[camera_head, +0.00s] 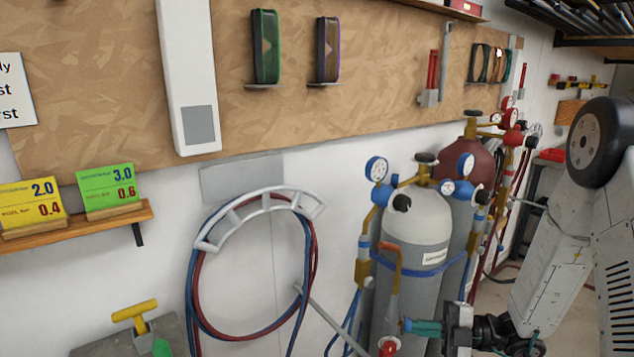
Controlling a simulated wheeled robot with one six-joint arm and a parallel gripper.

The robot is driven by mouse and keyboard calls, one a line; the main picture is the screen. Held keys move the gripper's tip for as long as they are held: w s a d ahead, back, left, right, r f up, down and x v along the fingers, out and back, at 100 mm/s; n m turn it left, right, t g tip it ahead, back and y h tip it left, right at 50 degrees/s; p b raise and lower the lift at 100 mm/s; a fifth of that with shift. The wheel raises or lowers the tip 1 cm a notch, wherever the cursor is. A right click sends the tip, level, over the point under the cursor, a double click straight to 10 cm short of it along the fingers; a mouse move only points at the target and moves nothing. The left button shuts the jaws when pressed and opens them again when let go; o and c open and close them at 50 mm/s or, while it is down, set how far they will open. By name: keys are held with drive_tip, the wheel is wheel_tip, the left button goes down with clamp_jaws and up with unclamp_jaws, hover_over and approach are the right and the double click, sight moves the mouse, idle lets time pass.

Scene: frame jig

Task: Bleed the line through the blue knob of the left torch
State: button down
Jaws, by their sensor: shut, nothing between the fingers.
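A torch with a bent copper-coloured tip (391,262) stands upright in front of the grey cylinder, at the bottom middle right. A small blue knob (407,325) shows on its right side and a red knob (388,347) lower down, near the bottom edge. My gripper (418,327) comes in from the right with its teal fingers shut and empty. Its fingertips are right beside the blue knob; I cannot tell whether they touch it. The torch's lower end is cut off by the frame. I cannot make out a second torch clearly.
Grey cylinders (413,280) with gauges and a blue strap stand close behind my gripper. A dark red cylinder (470,165) is farther back. Coiled red and blue hoses (196,290) hang on a wall bracket at left. A yellow-handled item (134,310) is at the lower left.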

drive_tip(key=shift+s+r, duration=0.25)
drive_tip(key=shift+r, duration=0.1)
idle(0.5)
drive_tip(key=shift+w+r, duration=0.3)
drive_tip(key=shift+r, duration=0.25)
idle(0.5)
drive_tip(key=shift+w, duration=0.15)
drive_tip(key=d, duration=0.6)
drive_tip(key=shift+s, duration=0.3)
idle(0.3)
